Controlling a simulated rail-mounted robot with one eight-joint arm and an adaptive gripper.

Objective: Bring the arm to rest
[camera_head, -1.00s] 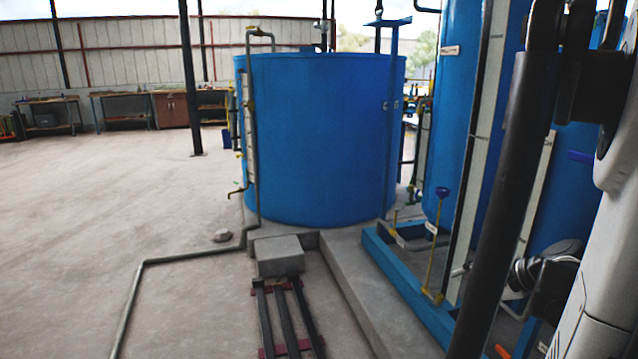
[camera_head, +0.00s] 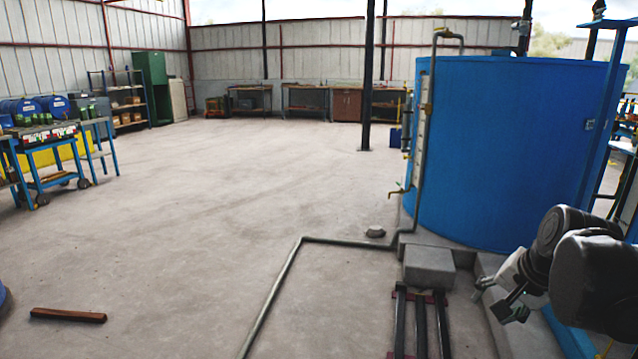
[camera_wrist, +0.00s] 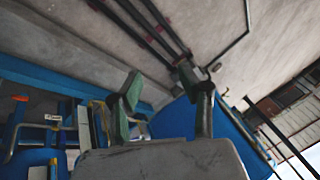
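My gripper (camera_head: 496,301) is in the lower right of the head view, at the end of my dark arm, in front of the big blue tank's concrete base. In the wrist view my gripper (camera_wrist: 168,92) shows two greenish fingers set apart with nothing between them, so it is open and empty. It points over the floor near the rails (camera_wrist: 150,28) and the blue tank (camera_wrist: 178,118), with no visible contact.
The large blue tank (camera_head: 508,145) stands right of centre. A pipe (camera_head: 275,295) runs low over the floor, and a concrete block (camera_head: 429,267) sits behind the rails (camera_head: 421,325). A wooden bar (camera_head: 68,315) lies at left. The middle floor (camera_head: 230,200) is open.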

